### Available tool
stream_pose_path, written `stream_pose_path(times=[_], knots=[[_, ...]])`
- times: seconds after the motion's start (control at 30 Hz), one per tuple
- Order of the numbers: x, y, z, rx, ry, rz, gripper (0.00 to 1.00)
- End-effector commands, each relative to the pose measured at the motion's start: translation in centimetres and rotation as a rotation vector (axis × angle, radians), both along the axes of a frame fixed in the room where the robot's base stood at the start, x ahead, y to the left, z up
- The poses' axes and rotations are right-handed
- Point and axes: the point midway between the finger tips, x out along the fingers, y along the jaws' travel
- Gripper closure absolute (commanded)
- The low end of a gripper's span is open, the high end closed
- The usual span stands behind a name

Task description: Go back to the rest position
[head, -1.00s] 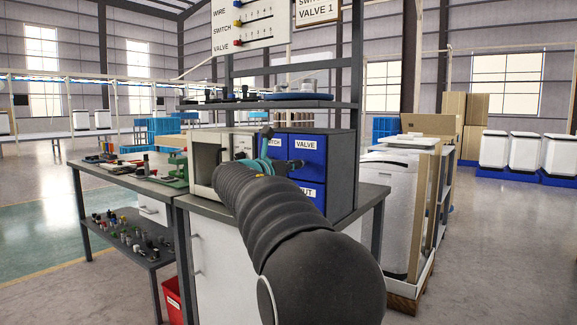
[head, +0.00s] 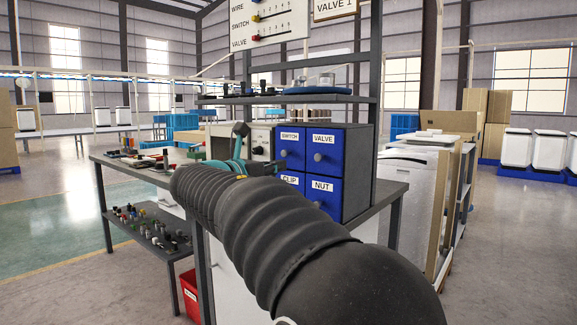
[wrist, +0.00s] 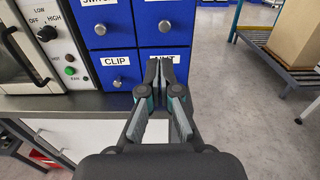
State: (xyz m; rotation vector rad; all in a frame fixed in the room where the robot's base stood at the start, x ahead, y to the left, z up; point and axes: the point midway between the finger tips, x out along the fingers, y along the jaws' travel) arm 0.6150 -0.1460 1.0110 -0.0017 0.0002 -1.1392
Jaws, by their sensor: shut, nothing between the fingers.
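My gripper (wrist: 158,85) is shut and empty in the wrist view. Its fingertips show in front of the blue drawer unit (wrist: 110,42), overlapping the NUT label in the picture. I cannot tell whether they touch it. In the head view my dark arm reaches from the lower right towards the bench, and the gripper (head: 240,140) shows partly behind it, left of the blue drawer unit (head: 347,142). The drawers labelled SWITCH, VALVE, CLIP and NUT look closed.
A workbench (head: 385,197) carries the drawers and an oven-like box (wrist: 30,45) with knobs. A shelf (head: 340,99) and a sign board (head: 268,22) stand above. A white appliance (head: 410,190) stands to the right. Open floor (head: 520,250) lies at the far right.

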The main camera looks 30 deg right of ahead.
Motion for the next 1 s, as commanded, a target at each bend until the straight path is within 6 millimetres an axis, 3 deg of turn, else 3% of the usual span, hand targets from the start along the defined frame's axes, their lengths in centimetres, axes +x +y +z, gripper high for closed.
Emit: stream_pose_path(times=[0.27, 0.47, 0.57, 0.67, 0.8, 1.0], knots=[[-0.4, 0.6, 0.0, 0.003, -0.006, -0.003, 1.00], [0.0, 0.8, -0.6, 0.098, -0.146, 0.014, 1.00], [0.4, 1.2, -4.3, 0.274, -0.251, 0.016, 1.00], [-0.2, 2.0, -10.2, 0.508, -0.350, -0.025, 1.00], [-4.0, 3.6, -16.9, 0.850, -0.516, -0.159, 1.00], [-11.7, 7.0, -24.2, 1.277, -0.766, -0.472, 1.00]])
